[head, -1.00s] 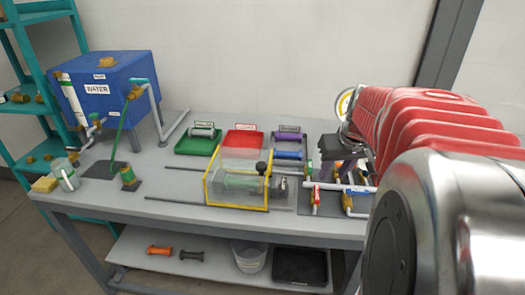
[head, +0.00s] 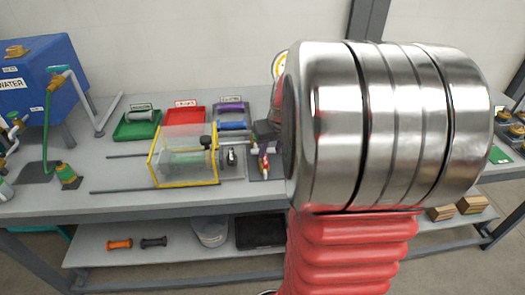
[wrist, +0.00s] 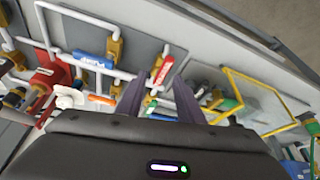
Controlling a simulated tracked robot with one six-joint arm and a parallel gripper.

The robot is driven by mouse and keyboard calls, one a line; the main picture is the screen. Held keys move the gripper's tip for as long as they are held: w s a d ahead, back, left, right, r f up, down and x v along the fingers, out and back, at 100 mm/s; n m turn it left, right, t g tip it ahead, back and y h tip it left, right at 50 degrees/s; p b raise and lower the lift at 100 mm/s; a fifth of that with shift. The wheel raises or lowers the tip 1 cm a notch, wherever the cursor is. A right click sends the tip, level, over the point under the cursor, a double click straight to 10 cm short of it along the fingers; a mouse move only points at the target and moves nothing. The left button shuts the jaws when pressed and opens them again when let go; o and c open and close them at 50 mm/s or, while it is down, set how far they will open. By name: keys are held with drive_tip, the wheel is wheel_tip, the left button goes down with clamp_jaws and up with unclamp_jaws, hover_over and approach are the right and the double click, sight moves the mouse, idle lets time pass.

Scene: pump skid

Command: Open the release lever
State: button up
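My gripper (wrist: 158,98) shows in the wrist view with its two dark purple fingers apart and nothing seen between them. Just past the fingertips is a red lever with white markings (wrist: 162,72) on the white pipework. It appears apart from the fingers, but the depth is hard to judge. A blue handle (wrist: 93,60) lies on a pipe left of the fingers, and an orange handle (wrist: 100,99) is below it. I cannot tell which one is the release lever. In the head view my arm hides much of this pipework; a small red handle (head: 265,165) shows beside it.
A blue water tank (head: 40,80) is at the left. The front table edge is clear.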

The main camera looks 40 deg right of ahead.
sight(265, 161)
drive_tip(key=shift+x, duration=2.4)
drive_tip(key=shift+c, duration=0.2)
clamp_jaws()
